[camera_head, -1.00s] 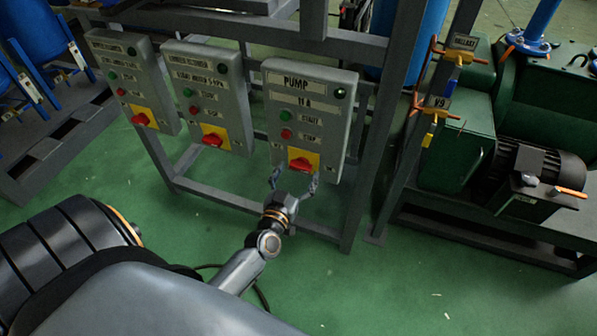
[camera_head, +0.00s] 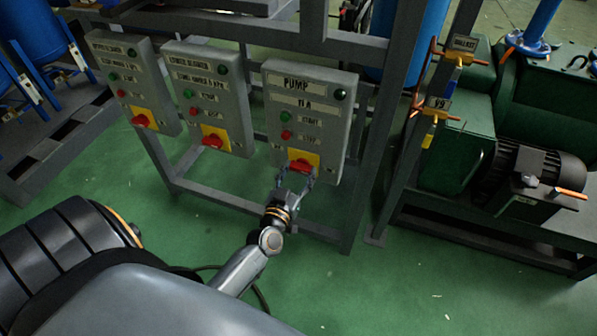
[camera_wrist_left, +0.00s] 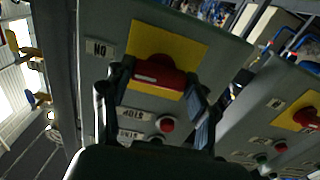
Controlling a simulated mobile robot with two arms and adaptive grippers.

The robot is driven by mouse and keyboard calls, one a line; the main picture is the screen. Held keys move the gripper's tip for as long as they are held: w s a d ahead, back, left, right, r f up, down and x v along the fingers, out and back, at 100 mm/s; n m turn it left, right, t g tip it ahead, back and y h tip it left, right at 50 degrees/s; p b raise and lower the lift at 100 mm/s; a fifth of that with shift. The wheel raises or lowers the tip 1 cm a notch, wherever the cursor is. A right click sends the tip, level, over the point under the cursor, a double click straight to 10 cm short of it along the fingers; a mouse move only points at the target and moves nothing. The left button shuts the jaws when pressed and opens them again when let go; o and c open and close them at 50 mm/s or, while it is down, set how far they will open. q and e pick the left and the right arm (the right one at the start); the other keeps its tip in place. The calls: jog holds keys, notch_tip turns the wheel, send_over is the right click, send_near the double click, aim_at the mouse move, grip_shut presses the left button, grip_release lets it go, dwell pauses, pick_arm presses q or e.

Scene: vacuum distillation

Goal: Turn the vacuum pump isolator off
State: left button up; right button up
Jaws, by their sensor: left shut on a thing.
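The grey pump control box (camera_head: 328,97), labelled PUMP, hangs on the frame in the middle of the head view. Its isolator is a red rotary handle (camera_head: 300,166) on a yellow plate (camera_head: 312,157) near the bottom. In the left wrist view the red handle (camera_wrist_left: 160,72) lies crosswise on its yellow plate (camera_wrist_left: 185,43). My left gripper (camera_head: 297,175) is at the handle from below, with its fingers on either side and closed on it. The fingers also show in the left wrist view (camera_wrist_left: 157,88). My right gripper is not in view.
Two similar control boxes (camera_head: 206,95) (camera_head: 133,80) with red handles hang to the left. A green START button (camera_head: 287,116) and red STOP button (camera_head: 286,134) sit above the isolator. A green pump with motor (camera_head: 535,165) stands right. Green floor (camera_head: 400,290) is clear in front.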

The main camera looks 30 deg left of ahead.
pick_arm(q)
jog(key=n, duration=0.3)
jog(key=shift+p, duration=0.35)
jog(key=n, duration=0.7)
jog(key=shift+n, duration=2.4)
jog(key=shift+n+b, duration=0.4)
jog(key=shift+n, duration=1.2)
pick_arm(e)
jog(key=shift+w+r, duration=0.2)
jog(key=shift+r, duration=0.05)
